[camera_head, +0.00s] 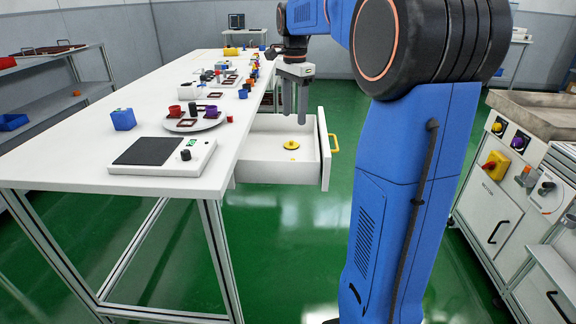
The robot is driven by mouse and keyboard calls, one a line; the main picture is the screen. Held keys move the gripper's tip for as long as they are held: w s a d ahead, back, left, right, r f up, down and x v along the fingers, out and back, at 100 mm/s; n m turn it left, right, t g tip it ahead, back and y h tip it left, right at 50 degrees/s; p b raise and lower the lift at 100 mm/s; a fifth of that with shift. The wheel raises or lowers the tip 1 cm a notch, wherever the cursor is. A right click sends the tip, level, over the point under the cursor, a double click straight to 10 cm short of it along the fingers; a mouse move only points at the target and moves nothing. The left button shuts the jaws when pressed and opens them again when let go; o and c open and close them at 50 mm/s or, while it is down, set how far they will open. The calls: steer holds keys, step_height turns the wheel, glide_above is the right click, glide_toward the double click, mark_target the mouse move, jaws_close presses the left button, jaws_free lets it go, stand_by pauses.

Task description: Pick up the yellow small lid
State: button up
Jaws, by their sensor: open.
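The yellow small lid (291,145) lies in the open white drawer (262,167) under the right edge of the long table. It is a flat disc with a small knob on top. My gripper (295,119) points down above the drawer, its two fingers apart and nothing between them. In the picture the fingertips are just above the lid; the exact height gap is hard to tell.
The drawer has a yellow handle (334,143) on its right side. The white table (80,150) holds a scale (163,156), a blue block (123,119), a round plate (195,124) with small pots, and several other items. Green floor is open below the drawer.

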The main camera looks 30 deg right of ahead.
glide_above(293, 159)
step_height(293, 159, down, 11)
steer(key=shift+w+d+r, duration=0.1)
steer(key=shift+w+d, duration=0.05)
steer(key=shift+f, duration=2.55)
steer(key=shift+c, duration=0.2)
steer(key=c, duration=1.1)
